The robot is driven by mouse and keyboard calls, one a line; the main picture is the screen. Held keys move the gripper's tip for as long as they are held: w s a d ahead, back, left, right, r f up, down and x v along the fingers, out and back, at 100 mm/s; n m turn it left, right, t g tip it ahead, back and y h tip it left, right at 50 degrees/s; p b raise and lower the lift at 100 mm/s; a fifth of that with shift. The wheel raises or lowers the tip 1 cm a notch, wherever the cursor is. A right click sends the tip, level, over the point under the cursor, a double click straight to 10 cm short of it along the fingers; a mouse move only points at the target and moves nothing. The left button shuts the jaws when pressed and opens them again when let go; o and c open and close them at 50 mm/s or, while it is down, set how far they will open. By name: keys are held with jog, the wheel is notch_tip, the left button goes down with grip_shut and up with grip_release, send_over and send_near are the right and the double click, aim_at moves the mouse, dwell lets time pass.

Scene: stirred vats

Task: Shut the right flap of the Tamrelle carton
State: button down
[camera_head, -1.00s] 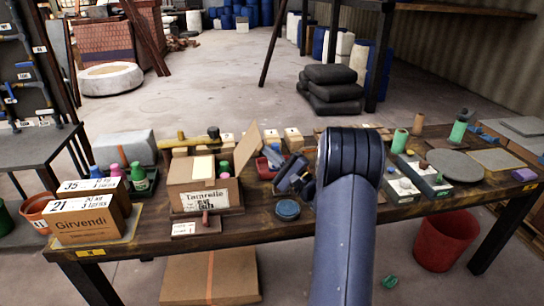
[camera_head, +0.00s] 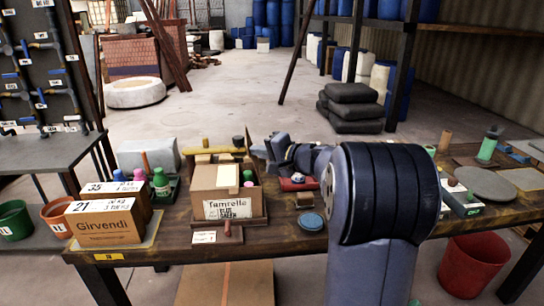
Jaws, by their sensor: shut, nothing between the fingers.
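The Tamrelle carton (camera_head: 210,193) is a brown box with a white front label, standing on the workbench. A cream block (camera_head: 228,175) and green and pink tops show in the carton's opening. My gripper (camera_head: 257,151) is shut and empty, pointing left from the arm, close beside the right flap on its outer side. I cannot tell whether it touches the flap. My forearm hides the bench to the right.
A red bin (camera_head: 474,265) stands on the floor at the right.

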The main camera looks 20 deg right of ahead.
jog(key=shift+w+a+f+n+g+h+p, duration=0.25)
jog(key=shift+w+a+f+n+g+h, duration=0.55)
jog(key=shift+a+f, duration=1.2)
jog(key=shift+w+a+f+n+g+h+p, duration=0.3)
jog(key=shift+w+a+f+n+g+h, duration=0.5)
jog(key=shift+a+f, duration=1.2)
jog(key=shift+w+a+f+n+g+h+p, duration=0.25)
jog(key=shift+a+f+n+h, duration=0.35)
jog(key=shift+a+f+h, duration=1.3)
jog(key=shift+s+a+r+y, duration=0.15)
jog(key=shift+a+y, duration=0.35)
jog(key=shift+y, duration=0.3)
jog(key=shift+r, duration=0.15)
jog(key=s+a+r+p, duration=0.2)
jog(key=s+r+p, duration=0.3)
jog(key=r, duration=0.7)
jog(key=shift+s+r, duration=0.2)
jog(key=shift+s, duration=0.65)
